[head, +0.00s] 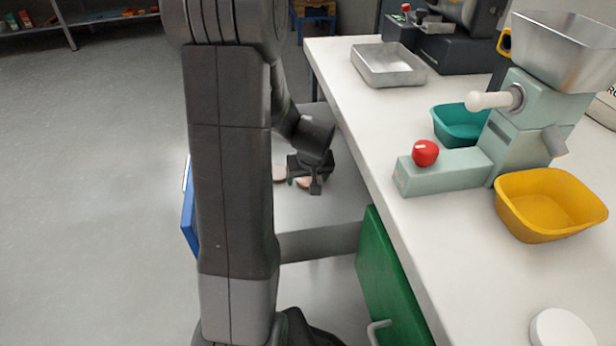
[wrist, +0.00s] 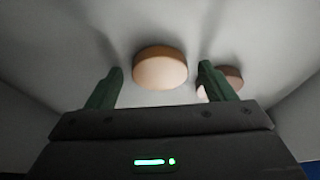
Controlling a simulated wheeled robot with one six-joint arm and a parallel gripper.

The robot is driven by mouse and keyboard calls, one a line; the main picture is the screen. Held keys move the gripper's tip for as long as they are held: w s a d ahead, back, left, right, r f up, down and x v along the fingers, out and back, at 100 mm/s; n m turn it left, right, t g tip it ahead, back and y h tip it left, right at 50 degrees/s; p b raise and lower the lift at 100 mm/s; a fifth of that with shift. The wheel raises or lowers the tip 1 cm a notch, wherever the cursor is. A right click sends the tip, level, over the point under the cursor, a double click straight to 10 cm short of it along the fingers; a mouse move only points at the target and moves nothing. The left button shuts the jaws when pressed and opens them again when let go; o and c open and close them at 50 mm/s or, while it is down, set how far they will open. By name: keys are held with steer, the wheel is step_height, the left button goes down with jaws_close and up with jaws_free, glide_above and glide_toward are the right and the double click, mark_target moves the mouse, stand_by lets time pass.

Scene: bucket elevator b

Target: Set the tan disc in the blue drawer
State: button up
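The blue drawer (head: 188,218) is pulled out, with its blue front at the left, partly hidden by my arm. The tan disc (wrist: 160,68) lies flat on the drawer's pale floor, between my spread fingers in the wrist view, with a gap on either side. It also shows under the gripper in the head view (head: 304,184). My gripper (head: 306,180) is open, pointing down inside the drawer, and holds nothing. A second, pinkish-brown disc (wrist: 233,77) lies beside it, partly hidden by the right finger; it also shows in the head view (head: 279,174).
A white counter (head: 400,120) runs along the right, with a green-fronted unit (head: 385,285) below. On it stand a pale green machine (head: 530,120) with a red knob, a teal bin (head: 458,126), a yellow bin (head: 545,208), a metal tray (head: 388,66) and a white round lid (head: 562,328).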

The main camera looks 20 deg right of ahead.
steer(key=shift+r+p, duration=0.3)
steer(key=shift+r, duration=0.1)
steer(key=p+v, duration=0.1)
steer(key=v, duration=0.6)
steer(key=shift+s+p, duration=0.2)
steer(key=shift+p, duration=0.2)
steer(key=shift+o, duration=0.2)
